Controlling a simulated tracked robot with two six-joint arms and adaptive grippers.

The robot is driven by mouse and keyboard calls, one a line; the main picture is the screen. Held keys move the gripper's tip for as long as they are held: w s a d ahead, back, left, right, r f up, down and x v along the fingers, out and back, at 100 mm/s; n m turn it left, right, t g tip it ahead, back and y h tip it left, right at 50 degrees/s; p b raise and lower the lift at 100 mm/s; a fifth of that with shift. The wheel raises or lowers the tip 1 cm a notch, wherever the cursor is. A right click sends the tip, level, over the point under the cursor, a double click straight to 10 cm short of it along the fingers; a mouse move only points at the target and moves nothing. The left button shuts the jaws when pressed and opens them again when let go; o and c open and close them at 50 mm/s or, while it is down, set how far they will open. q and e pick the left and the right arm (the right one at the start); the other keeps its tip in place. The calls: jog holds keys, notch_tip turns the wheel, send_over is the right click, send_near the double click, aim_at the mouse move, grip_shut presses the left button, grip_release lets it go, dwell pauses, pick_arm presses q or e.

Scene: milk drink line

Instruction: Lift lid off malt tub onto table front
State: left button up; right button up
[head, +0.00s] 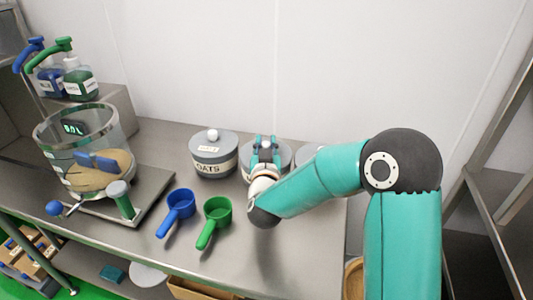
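A grey lidded tub (284,156) stands at the back of the table, right of the tub labelled oats (213,165). Its label is hidden behind my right arm, so I cannot read whether it says malt. My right gripper (266,143) is over this tub's lid, with its fingers around where the knob would be. The lid appears to be on the tub. My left gripper is out of view.
The table front (290,255) is bare metal near my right arm. A blue scoop (181,201) and a green scoop (217,210) lie left of it. A clear vessel (110,130) stands on a metal base at the left, with pump bottles (80,82) behind.

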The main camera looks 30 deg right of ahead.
grip_shut()
jog(key=shift+r, duration=0.15)
